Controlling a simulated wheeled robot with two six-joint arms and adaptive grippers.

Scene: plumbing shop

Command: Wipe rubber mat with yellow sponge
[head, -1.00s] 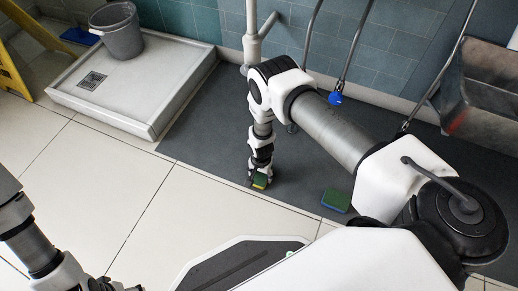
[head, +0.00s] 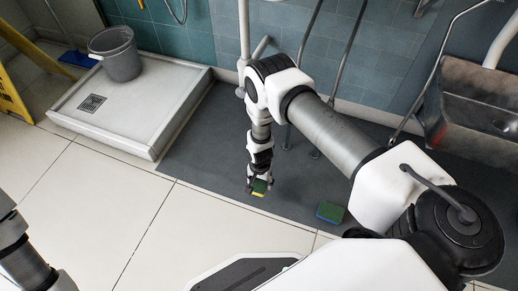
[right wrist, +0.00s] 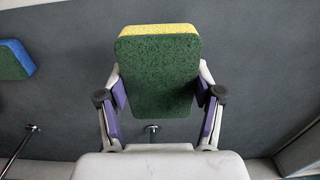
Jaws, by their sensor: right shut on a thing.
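The rubber mat (head: 222,155) is a dark grey sheet on the floor along the tiled wall. My right gripper (head: 258,188) is over the mat near its front edge, pointing down. It is shut on the yellow sponge (head: 259,194), which has a green scouring side. In the right wrist view the yellow sponge (right wrist: 158,75) is held between the purple finger pads, green face toward the camera. Whether it touches the mat is not clear. My left arm shows at the lower left in the head view, but its gripper is out of view.
A blue sponge (head: 330,212) with a green top lies on the mat to the right; it also shows in the right wrist view (right wrist: 15,60). A white shower tray (head: 135,100) with a grey bucket (head: 117,55) stands at the left. A metal sink (head: 475,110) is at the right.

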